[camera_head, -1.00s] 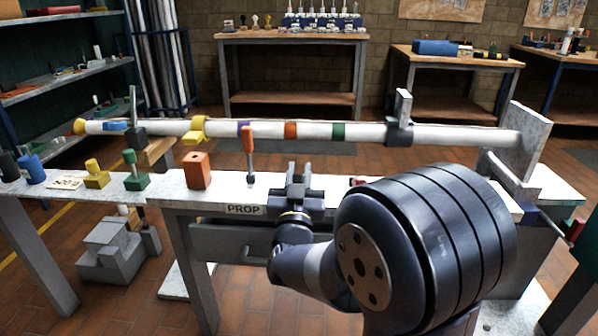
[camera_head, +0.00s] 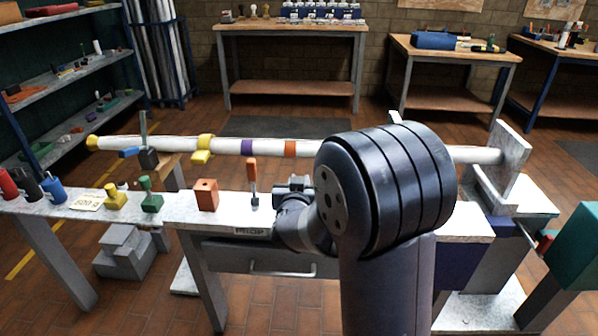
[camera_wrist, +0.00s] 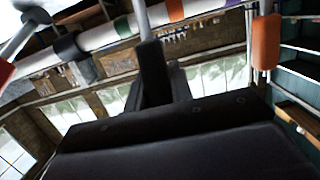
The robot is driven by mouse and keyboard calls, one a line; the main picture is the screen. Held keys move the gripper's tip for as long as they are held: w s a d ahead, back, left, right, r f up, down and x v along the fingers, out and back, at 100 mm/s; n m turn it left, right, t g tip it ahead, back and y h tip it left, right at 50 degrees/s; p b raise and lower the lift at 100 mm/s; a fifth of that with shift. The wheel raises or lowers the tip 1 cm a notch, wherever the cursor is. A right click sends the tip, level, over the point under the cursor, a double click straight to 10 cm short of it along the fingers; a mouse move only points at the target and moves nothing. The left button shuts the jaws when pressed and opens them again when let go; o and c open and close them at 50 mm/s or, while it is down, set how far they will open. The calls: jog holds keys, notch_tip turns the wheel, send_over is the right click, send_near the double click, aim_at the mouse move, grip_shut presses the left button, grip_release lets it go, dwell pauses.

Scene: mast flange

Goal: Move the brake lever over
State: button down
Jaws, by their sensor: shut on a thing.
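My gripper (camera_head: 293,187) is at the bench's front edge, just right of an orange-handled lever (camera_head: 252,172). In the wrist view its dark fingers (camera_wrist: 158,75) are closed around the end of a lever with a pale grey shaft (camera_wrist: 143,18). This middle lever is likely the brake lever; its handle is hidden by the fingers. The orange handle also shows at the right of the wrist view (camera_wrist: 266,42), apart from the fingers. A lever with a red end (camera_wrist: 5,72) shows at the far left there. My arm hides the bench to the gripper's right in the head view.
A long white mast (camera_head: 340,150) with coloured bands lies behind the levers. An orange block (camera_head: 207,195), a green clamp-like piece (camera_head: 151,197) and a yellow one (camera_head: 115,197) stand on the bench to the left. A drawer handle (camera_head: 283,272) projects below.

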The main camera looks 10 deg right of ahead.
jog(key=shift+w+d+r+g+y+p, duration=0.25)
jog(key=shift+w+g+p, duration=0.35)
jog(key=shift+p, duration=1.55)
jog(key=shift+w+d+r+g+y+p, duration=0.25)
jog(key=shift+w+g+p, duration=0.35)
jog(key=shift+p, duration=1.6)
jog(key=shift+w+d+r+g+y+p, duration=0.1)
jog(key=shift+w+r+g+p, duration=0.35)
jog(key=shift+p, duration=1.7)
jog(key=w+g+p, duration=0.1)
jog(key=p, duration=0.2)
jog(key=f+g+p, duration=0.1)
jog(key=p, duration=0.2)
jog(key=shift+w+d+y+p, duration=0.2)
jog(key=shift+w+y+p, duration=0.1)
jog(key=shift+w+p, duration=0.1)
jog(key=shift+f, duration=0.1)
jog(key=c, duration=1.2)
grip_release()
jog(key=shift+w, duration=0.1)
jog(key=shift+c, duration=0.2)
jog(key=p+v, duration=0.1)
jog(key=v, duration=0.9)
jog(key=shift+s+r, duration=0.25)
